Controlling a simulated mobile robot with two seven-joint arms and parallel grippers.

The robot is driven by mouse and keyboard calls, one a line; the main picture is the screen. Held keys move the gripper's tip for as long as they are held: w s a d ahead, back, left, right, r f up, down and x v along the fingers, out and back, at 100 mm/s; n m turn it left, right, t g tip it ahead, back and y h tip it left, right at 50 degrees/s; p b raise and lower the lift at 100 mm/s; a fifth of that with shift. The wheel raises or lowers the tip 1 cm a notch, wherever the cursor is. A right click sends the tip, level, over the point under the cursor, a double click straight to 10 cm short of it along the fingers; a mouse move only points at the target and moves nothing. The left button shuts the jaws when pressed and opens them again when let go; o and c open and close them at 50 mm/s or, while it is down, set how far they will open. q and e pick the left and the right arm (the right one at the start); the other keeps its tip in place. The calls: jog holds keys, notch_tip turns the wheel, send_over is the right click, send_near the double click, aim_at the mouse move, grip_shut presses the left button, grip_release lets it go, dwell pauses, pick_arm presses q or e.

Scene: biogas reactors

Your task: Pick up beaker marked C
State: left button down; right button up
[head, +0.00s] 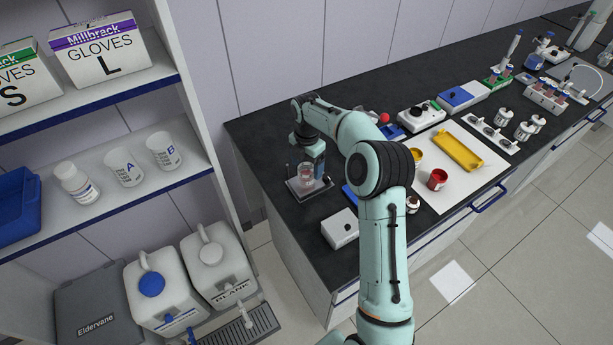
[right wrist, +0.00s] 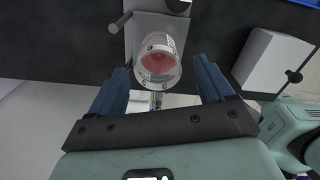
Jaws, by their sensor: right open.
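A clear beaker (head: 306,179) with pinkish-red content stands upright on a small stirrer-like plate (head: 322,187) at the near left end of the black bench. My right gripper (head: 311,160) is at the beaker, pointing down. In its wrist view the two blue fingers (right wrist: 161,76) are spread, one to each side of the beaker, with gaps showing and no clear contact. My left gripper is out of view.
Beakers marked A (head: 123,168) and B (head: 163,151) stand on the shelf at left. A white box (head: 341,228) sits on the bench near the beaker. A white mat (head: 462,190) holds a yellow tray (head: 457,152) and a red pot (head: 437,179).

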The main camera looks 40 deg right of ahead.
aim_at(308, 175)
jog(key=f, duration=0.5)
jog(key=shift+w+d+f, duration=0.2)
jog(key=shift+d+f, duration=0.1)
jog(key=shift+f, duration=0.05)
jog(key=c, duration=1.1)
jog(key=shift+r, duration=0.1)
